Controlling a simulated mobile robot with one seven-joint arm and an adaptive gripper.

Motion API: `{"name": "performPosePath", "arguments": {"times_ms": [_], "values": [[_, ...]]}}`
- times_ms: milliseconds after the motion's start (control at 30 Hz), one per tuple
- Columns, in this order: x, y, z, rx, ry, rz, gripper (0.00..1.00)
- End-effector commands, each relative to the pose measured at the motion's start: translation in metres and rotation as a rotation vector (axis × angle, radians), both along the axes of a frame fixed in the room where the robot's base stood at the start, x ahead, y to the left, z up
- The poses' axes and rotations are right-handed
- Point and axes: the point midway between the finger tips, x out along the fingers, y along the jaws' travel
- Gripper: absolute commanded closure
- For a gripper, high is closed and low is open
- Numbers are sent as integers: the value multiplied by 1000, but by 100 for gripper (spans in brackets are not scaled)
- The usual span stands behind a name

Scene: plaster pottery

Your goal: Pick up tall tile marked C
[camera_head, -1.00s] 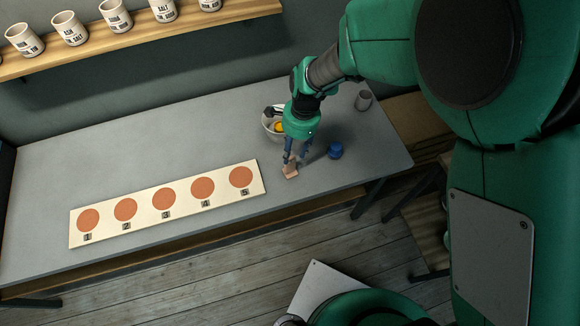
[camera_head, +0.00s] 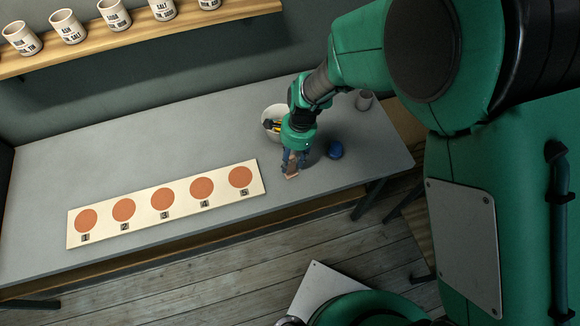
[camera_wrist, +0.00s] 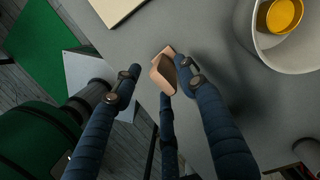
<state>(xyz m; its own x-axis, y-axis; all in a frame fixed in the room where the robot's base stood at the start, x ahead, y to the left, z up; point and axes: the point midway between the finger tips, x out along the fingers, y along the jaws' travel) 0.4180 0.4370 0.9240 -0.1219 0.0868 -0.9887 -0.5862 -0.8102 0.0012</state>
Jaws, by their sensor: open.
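A small clay-coloured tile (camera_head: 291,177) stands on the grey table near its front edge, partly hidden by my gripper (camera_head: 292,168) in the head view. In the wrist view the tile (camera_wrist: 163,69) looks like an upright piece with a foot. No letter on it is readable. My gripper (camera_wrist: 158,76) is open, with its blue fingers spread around the tile. The right finger is very close to the tile, and I cannot tell if it touches. The left finger stands apart from it.
A white bowl (camera_head: 270,113) with a yellow item inside stands behind my gripper. A blue round object (camera_head: 335,150) and a grey cup (camera_head: 364,100) are to the right. A cream board (camera_head: 150,212) with several numbered orange discs lies left. Labelled cups stand on a shelf (camera_head: 140,38).

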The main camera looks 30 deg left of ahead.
Motion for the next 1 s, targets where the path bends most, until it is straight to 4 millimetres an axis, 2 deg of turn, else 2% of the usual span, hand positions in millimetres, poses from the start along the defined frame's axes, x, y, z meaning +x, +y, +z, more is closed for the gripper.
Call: {"name": "performPosePath", "arguments": {"times_ms": [567, 767, 1000], "values": [[0, 0, -1, 1, -1, 0, 58], [0, 0, -1, 1, -1, 0, 98], [0, 0, -1, 1, -1, 0, 100]]}}
